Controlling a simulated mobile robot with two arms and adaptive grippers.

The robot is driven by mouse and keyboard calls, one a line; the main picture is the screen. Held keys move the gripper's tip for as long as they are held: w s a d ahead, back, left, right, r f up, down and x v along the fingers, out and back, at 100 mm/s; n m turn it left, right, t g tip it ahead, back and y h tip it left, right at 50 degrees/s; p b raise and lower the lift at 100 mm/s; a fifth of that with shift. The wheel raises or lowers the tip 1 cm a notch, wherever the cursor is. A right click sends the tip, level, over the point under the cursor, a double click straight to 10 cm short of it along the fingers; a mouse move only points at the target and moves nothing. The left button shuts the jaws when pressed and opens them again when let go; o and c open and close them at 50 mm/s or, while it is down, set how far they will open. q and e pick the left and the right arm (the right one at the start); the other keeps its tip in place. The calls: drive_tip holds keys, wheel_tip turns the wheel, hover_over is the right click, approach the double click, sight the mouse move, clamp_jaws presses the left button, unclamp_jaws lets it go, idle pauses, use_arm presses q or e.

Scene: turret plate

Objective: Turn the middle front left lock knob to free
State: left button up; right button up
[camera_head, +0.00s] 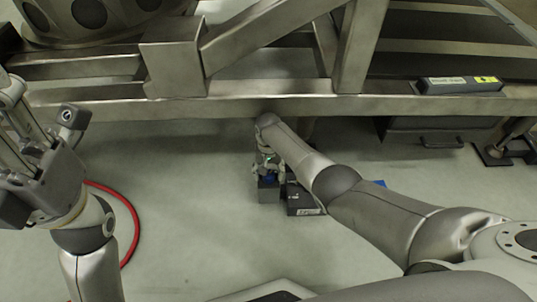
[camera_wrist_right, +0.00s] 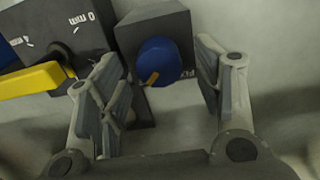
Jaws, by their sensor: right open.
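A round blue knob (camera_wrist_right: 160,60) with an orange mark at its lower left sits on a dark box (camera_wrist_right: 148,25) in the right wrist view. White lettering on the box is partly hidden by a finger. My right gripper (camera_wrist_right: 160,85) is open, with one finger on each side of the knob; whether they touch it I cannot tell. In the head view my right gripper (camera_head: 268,172) is low beneath the frame, over a small grey box (camera_head: 268,192); a little blue shows there. My left gripper (camera_head: 42,150) is raised at the left; its jaw opening is unclear.
A dark block marked "0 mm" (camera_wrist_right: 60,25) with a yellow bar (camera_wrist_right: 30,80) stands left of the knob. In the head view a black box (camera_head: 303,203) lies beside the grey one. A metal beam (camera_head: 220,106) runs above. A red hose (camera_head: 130,215) lies on open floor.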

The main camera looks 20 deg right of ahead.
sight(269, 174)
wheel_tip(269, 174, up, 10)
idle(0.6)
idle(0.4)
